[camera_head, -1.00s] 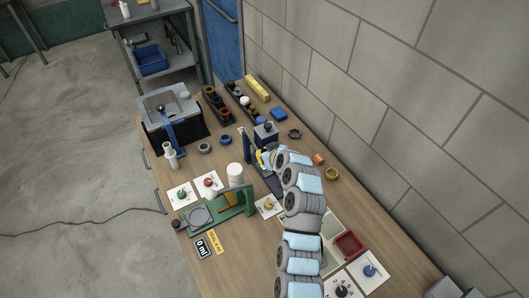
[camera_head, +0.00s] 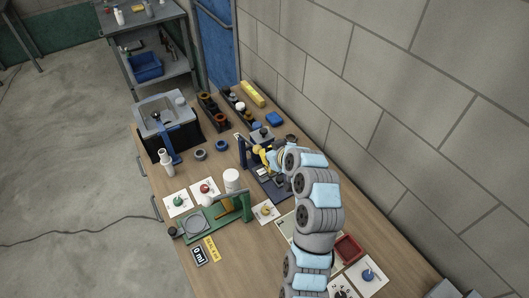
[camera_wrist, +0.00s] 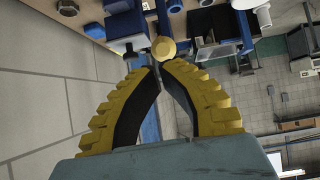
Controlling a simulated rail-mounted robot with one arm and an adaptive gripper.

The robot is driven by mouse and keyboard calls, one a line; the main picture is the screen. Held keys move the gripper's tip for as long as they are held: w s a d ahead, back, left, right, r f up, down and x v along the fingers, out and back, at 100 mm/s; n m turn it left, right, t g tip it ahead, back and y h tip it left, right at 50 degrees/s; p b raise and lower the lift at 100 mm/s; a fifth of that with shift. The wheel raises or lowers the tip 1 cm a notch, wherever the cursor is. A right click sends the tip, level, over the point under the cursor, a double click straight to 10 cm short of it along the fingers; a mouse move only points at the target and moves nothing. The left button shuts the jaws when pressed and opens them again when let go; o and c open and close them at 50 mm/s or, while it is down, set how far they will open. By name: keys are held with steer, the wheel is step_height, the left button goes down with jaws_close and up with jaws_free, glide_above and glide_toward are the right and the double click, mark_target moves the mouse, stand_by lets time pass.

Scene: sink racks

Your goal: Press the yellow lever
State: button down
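A yellow round knob (camera_wrist: 163,48) shows in the wrist view just beyond my fingertips, in line with a blue bar. It appears to belong to the blue press-like stand (camera_head: 243,152) in the head view, but my gripper hides part of that area. My gripper (camera_head: 259,151) is at this stand, its yellow fingers pointing left. In the wrist view my gripper (camera_wrist: 160,71) has its tips together, close to the knob; I cannot tell whether they touch it. A smaller yellow-handled lever (camera_head: 265,211) stands on a white plate in front of the stand.
A green stand (camera_head: 217,215) with a grey disc is at the front left. Plates with green (camera_head: 178,202), red (camera_head: 204,188) and blue (camera_head: 368,274) handles lie on the bench. A red tray (camera_head: 348,248) is at right. A block wall runs along the bench's right side.

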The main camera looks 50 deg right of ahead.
steer(key=shift+v, duration=1.15)
